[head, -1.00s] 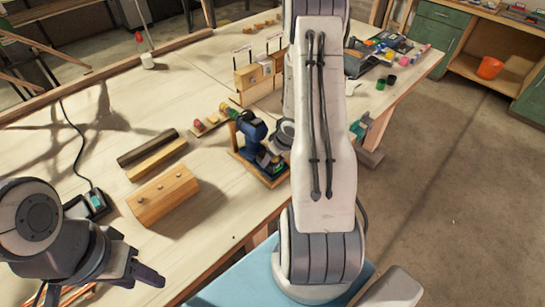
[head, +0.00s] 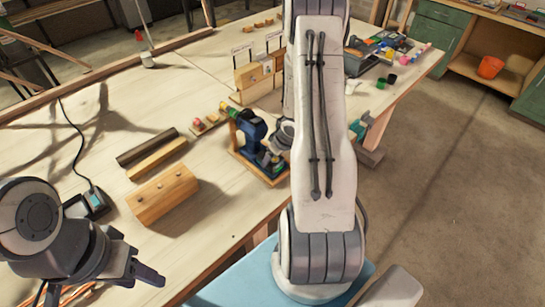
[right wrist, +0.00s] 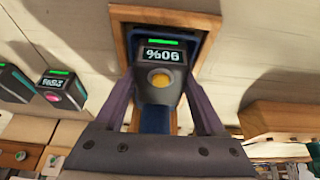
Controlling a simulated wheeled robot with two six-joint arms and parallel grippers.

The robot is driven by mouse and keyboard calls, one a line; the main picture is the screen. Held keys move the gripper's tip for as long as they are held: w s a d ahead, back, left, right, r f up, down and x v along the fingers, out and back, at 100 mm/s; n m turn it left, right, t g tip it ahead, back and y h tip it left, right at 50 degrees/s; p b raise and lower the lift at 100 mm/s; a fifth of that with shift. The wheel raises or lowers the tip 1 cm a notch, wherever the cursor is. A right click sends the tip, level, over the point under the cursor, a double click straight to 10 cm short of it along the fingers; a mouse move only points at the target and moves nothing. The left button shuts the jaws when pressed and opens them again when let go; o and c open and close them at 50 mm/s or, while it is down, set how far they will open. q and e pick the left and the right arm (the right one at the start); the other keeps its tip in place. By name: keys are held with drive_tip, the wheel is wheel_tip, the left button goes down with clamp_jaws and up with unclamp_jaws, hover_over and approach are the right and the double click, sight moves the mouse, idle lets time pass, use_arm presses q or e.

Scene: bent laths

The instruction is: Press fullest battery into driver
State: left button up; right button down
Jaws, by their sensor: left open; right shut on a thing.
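The blue driver (head: 250,126) stands in a wooden cradle (head: 243,160) near the table's front edge. In the right wrist view, my right gripper (right wrist: 160,82) is shut on a dark battery (right wrist: 160,64) with a green bar, a yellow button and an upside-down display reading 90%. The battery is at the cradle (right wrist: 120,38), against blue driver parts; I cannot tell whether it is fully seated. Two other batteries, one dark (right wrist: 12,84) and one with a pink button (right wrist: 62,90), show at the left. My left gripper (head: 146,278) is open and empty at the lower left.
A wooden block (head: 162,196) and two bars, dark (head: 146,147) and light (head: 157,159), lie left of the driver. A wooden stand with labels (head: 255,78) is behind. My right arm hides part of the table.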

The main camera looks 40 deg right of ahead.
drive_tip(key=shift+f, duration=0.3)
drive_tip(key=shift+r, duration=0.1)
unclamp_jaws()
wheel_tip(320, 180, up, 7)
drive_tip(key=p, duration=0.7)
idle(0.7)
